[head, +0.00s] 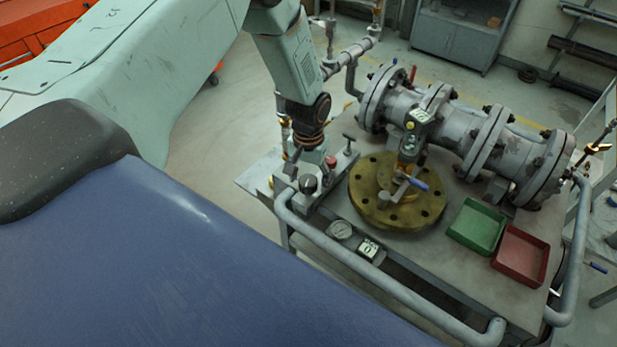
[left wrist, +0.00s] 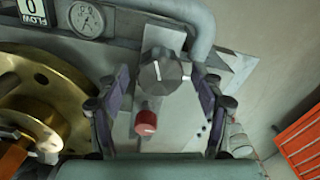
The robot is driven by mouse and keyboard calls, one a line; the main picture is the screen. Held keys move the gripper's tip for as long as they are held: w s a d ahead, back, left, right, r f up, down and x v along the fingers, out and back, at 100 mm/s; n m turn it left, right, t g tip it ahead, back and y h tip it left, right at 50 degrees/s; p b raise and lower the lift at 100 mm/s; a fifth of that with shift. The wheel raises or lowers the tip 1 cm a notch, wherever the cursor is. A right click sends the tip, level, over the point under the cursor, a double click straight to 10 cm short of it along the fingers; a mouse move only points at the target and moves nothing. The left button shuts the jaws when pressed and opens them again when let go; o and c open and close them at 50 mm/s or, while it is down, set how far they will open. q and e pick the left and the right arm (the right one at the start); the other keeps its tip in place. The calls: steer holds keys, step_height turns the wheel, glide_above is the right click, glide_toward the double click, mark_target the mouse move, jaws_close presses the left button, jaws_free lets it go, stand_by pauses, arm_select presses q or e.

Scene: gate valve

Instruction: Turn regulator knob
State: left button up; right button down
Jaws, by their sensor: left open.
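The regulator knob (head: 308,183) is a dark, round knob on the left end of the bench. In the left wrist view the knob (left wrist: 163,76) has a fluted rim and a white pointer line on its grey top. A smaller red knob (head: 331,161) sits beside it and also shows in the left wrist view (left wrist: 146,123). My left gripper (head: 308,166) points down over the knob. In the left wrist view its open fingers (left wrist: 161,82) stand on either side of the knob, with gaps visible. I cannot tell the exact height. My right gripper is not in view.
A brass flange (head: 400,208) with a blue-handled valve stands right of the knob. A gauge (head: 341,229) and a flow display (head: 368,249) are in front. A grey rail (head: 390,288) borders the bench. Green (head: 476,226) and red (head: 520,255) trays lie right; large pipes (head: 450,125) run behind.

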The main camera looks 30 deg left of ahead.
mark_target(308, 179)
arm_select(q)
step_height(308, 179, up, 12)
stand_by(0.6)
steer(key=shift+m+h, duration=0.3)
steer(key=s+d+f+b, duration=0.1)
steer(key=s+f, duration=0.1)
steer(key=f, duration=0.2)
steer(key=s+d+f+b, duration=0.2)
steer(key=s+f, duration=0.1)
steer(key=f, duration=0.2)
steer(key=s+d+f+b, duration=0.1)
steer(key=s+f+b, duration=0.1)
steer(key=f, duration=0.3)
steer(key=shift+s+d, duration=0.35)
steer(key=shift+s, duration=0.05)
steer(key=s+d+f+b, duration=0.1)
steer(key=s+f+b, duration=0.4)
steer(key=s+f, duration=0.3)
steer(key=s+d+f+m+b, duration=0.1)
steer(key=s+f+b, duration=0.4)
steer(key=s, duration=1)
step_height(308, 179, down, 4)
steer(key=shift+s+d+r, duration=0.25)
steer(key=shift+d, duration=0.5)
